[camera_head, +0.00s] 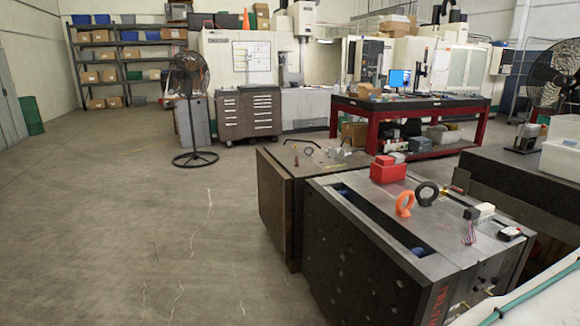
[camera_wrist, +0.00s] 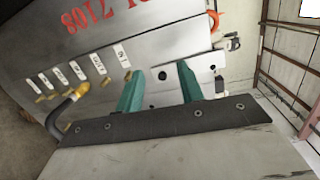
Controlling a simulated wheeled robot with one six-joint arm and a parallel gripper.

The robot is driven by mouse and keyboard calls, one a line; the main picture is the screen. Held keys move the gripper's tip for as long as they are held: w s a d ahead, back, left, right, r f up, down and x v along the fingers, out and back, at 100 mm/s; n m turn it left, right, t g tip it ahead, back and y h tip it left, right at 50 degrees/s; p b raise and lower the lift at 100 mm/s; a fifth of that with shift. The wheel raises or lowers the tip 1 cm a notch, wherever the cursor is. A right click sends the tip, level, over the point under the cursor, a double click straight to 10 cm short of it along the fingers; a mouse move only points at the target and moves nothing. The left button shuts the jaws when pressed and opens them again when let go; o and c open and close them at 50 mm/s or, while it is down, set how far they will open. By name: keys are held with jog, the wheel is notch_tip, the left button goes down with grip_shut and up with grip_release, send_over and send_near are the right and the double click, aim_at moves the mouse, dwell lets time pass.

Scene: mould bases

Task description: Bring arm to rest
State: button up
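My gripper (camera_wrist: 160,85) shows in the wrist view as two teal fingers standing apart, with nothing between them. It faces the side of a grey mould base (camera_wrist: 150,35) that has red lettering, white labels and brass fittings. I cannot tell the exact gap between the fingers and that face. The same kind of mould base (camera_head: 348,236) stands at the right front in the head view. My gripper is not clearly seen in the head view.
A red box (camera_head: 387,169), an orange ring (camera_head: 404,204) and a black ring (camera_head: 427,193) are on top of the mould base. A second block (camera_head: 280,203) stands behind it. A fan (camera_head: 188,80) stands farther back. The floor (camera_head: 130,220) at left is clear.

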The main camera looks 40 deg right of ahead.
jog(key=w+a+r+n+g+y, duration=0.3)
jog(key=w+a+r+g+y, duration=0.3)
jog(key=w+a+r, duration=0.7)
jog(key=w+a+r+n+g+y, duration=0.4)
jog(key=w+a+r+g+y, duration=0.25)
jog(key=w+a+r, duration=0.65)
jog(key=s+a+r+n+g+h, duration=0.1)
jog(key=a+r+n+h, duration=0.2)
jog(key=a, duration=0.8)
jog(key=s+a+r+n+h, duration=0.2)
jog(key=a+r+n, duration=0.3)
jog(key=a, duration=0.7)
jog(key=s+a+r+n+g+h, duration=0.1)
jog(key=a+r+n+h, duration=0.3)
jog(key=a, duration=0.7)
jog(key=shift+s+a+n+g, duration=0.35)
jog(key=shift+s+n, duration=0.2)
jog(key=shift+n, duration=0.55)
jog(key=shift+d+r, duration=0.1)
jog(key=shift+d, duration=0.1)
